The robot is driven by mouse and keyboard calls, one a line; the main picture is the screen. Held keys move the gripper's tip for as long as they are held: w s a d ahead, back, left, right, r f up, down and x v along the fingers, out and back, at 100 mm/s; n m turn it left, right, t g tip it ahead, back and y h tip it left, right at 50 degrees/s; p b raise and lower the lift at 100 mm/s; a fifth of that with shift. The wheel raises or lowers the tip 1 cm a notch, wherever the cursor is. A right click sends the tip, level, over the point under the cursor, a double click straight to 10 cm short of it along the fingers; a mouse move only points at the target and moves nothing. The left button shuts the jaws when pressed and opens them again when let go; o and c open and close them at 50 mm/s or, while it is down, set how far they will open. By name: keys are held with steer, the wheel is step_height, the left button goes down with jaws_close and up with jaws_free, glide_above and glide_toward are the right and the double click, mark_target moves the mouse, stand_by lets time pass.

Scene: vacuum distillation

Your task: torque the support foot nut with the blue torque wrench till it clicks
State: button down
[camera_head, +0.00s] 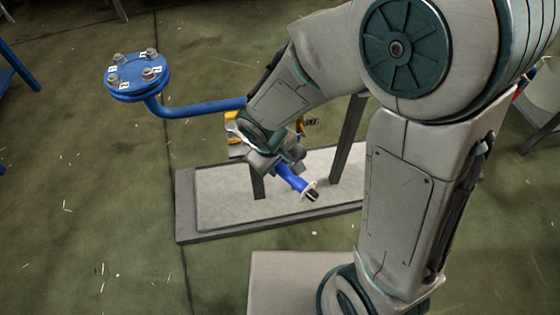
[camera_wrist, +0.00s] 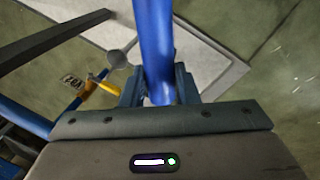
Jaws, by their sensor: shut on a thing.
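My gripper (camera_head: 285,167) is shut on the blue torque wrench (camera_head: 294,181), low over the pale plinth in the head view. The wrench slants down and right from the jaws, with a dark and whitish end. In the wrist view, its blue shaft (camera_wrist: 154,40) runs up the picture between the fingers (camera_wrist: 159,85) and leaves the top edge. I cannot make out the support foot nut in either view. My arm covers part of the plinth and the frame. I cannot tell whether the wrench touches anything.
The plinth (camera_head: 215,222) carries dark upright legs (camera_head: 348,140). A blue pipe (camera_head: 205,108) runs left to a blue flange (camera_head: 135,91) with several tagged bolts. Yellow parts (camera_wrist: 88,91) and a dark beam (camera_wrist: 55,38) show beside the wrench.

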steer(key=shift+s+a+b, duration=0.2)
steer(key=shift+a+b, duration=0.2)
steer(key=shift+b, duration=0.05)
steer(key=shift+s+a+m+b, duration=0.65)
steer(key=shift+s+a+m, duration=0.2)
steer(key=shift+m, duration=0.25)
steer(key=shift+a, duration=0.1)
steer(key=shift+s+a+m+g+h+b, duration=0.15)
steer(key=shift+s+a+m+b, duration=0.3)
steer(key=shift+a, duration=0.25)
steer(key=shift+s+a+m+g+h+b, duration=0.15)
steer(key=shift+s+a+m+b, duration=0.2)
steer(key=shift+a+m, duration=0.25)
